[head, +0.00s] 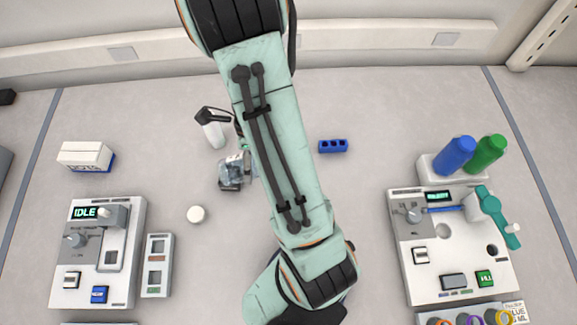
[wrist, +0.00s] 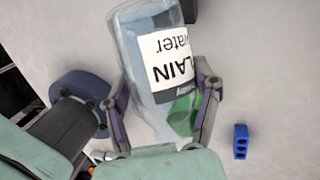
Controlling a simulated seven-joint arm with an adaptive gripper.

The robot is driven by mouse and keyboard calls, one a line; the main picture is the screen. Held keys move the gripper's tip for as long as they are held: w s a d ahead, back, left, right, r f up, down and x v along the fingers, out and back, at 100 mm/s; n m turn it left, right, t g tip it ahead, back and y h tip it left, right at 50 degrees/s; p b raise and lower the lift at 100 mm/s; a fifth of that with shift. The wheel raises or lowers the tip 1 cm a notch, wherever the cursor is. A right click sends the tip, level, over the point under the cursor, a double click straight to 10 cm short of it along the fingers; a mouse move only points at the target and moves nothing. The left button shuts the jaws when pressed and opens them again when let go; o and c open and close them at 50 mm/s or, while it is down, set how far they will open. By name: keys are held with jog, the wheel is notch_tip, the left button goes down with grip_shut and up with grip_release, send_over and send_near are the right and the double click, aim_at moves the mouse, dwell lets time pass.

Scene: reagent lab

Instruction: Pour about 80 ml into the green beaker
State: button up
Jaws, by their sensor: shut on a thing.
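In the wrist view my gripper (wrist: 163,82) is shut on a clear bottle (wrist: 135,55), one finger on each side. Its white label (wrist: 168,58) reads "PLAIN water" and appears upside down. A green shape (wrist: 182,115) shows at the bottle's lower end in this view, behind or through the clear wall; I cannot tell whether it is the green beaker. In the head view my arm hides most of the gripper area. A clear, bluish object (head: 233,171) shows just left of the arm, partly covered. No green beaker is clearly identifiable, and the liquid level cannot be read.
A blue block with holes (head: 333,146) lies right of my arm; it also shows in the wrist view (wrist: 241,142). An instrument reading IDLE (head: 115,225) stands left. Another instrument (head: 440,260) stands right, with blue (head: 454,155) and green (head: 487,154) bottles behind it.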

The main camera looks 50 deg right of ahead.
jog(key=shift+s+d+f+t+y+p, duration=0.1)
jog(key=shift+s+d+t+y+p, duration=0.1)
jog(key=shift+t+y+p, duration=0.25)
dwell(0.6)
jog(key=shift+w+a+r+y+p, duration=0.2)
jog(key=shift+a+y+p, duration=0.05)
jog(key=shift+p, duration=0.1)
dwell(0.6)
jog(key=shift+r+t+y+p, duration=0.5)
jog(key=shift+t+y+p, duration=0.1)
jog(key=shift+p, duration=0.1)
dwell(1.2)
jog(key=shift+r, duration=0.15)
jog(key=shift+a, duration=0.1)
jog(key=shift+w+a+f+g+h, duration=0.15)
jog(key=shift+f+g+h, duration=0.25)
jog(key=shift+f+h, duration=0.1)
jog(key=shift+w+a+f+g+h, duration=0.1)
jog(key=shift+f+g+h, duration=0.3)
jog(key=shift+h, duration=0.1)
jog(key=shift+w+a+r+g+h, duration=0.2)
jog(key=shift+g+h, duration=0.15)
jog(key=shift+h, duration=0.25)
jog(key=shift+s+d+r+g+h, duration=0.1)
jog(key=shift+s+g+h, duration=0.05)
jog(key=shift+g+h, duration=0.15)
